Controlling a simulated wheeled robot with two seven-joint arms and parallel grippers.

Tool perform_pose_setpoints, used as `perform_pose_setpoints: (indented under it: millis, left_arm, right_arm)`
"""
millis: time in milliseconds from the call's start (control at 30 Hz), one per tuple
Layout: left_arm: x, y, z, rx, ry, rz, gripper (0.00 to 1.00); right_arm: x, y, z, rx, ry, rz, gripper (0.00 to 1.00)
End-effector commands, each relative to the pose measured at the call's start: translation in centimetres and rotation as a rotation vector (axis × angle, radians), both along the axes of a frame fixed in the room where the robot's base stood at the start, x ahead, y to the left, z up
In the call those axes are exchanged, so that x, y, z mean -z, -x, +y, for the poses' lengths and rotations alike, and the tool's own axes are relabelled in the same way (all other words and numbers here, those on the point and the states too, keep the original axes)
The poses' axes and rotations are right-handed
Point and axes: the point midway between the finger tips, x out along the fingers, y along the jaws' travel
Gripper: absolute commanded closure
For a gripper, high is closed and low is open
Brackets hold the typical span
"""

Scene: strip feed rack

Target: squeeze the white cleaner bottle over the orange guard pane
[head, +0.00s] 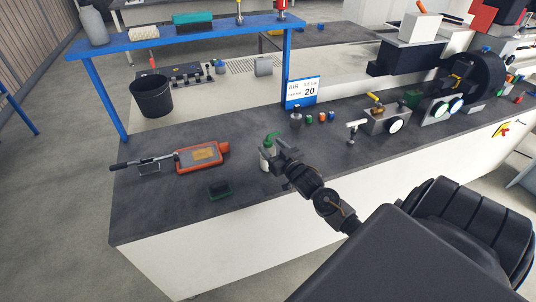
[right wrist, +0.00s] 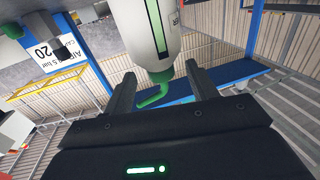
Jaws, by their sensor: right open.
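The white cleaner bottle (head: 265,152) with a green spout top stands upright on the dark bench, near its front edge. In the right wrist view the bottle (right wrist: 142,30) shows upside down with its bent green spout, between or just beyond the fingers. My right gripper (head: 276,157) is open right at the bottle; I cannot tell whether the fingers touch it. The orange guard pane (head: 204,154) sits in a red-orange frame with a dark handle, lying on the bench left of the bottle. My left gripper is not in view.
A dark green-topped brush or block (head: 220,189) lies in front of the pane. A black bucket (head: 152,98) stands behind. A blue shelf frame (head: 190,32) spans the back. Small coloured parts and a grey fixture (head: 384,122) stand right of the bottle. Bare bench lies between pane and bottle.

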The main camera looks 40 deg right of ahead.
Motion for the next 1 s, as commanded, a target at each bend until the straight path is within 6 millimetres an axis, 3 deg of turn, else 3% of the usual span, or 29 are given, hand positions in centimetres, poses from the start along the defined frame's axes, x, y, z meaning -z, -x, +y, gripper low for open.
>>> perform_pose_setpoints:
  millis: [200,467,900,1000]
  left_arm:
    - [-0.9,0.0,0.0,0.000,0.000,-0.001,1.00]
    - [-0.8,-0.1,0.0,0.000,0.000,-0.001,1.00]
    - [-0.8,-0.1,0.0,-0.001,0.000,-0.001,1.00]
    - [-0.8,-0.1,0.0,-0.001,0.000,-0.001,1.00]
  right_arm:
    - [-0.2,-2.6,-0.3,0.000,0.000,0.000,0.42]
    - [0.0,-2.8,-0.3,0.000,0.000,0.000,0.42]
    - [0.0,-2.8,-0.2,-0.001,0.000,0.001,1.00]
    - [0.0,-2.7,-0.2,-0.001,0.000,0.002,1.00]
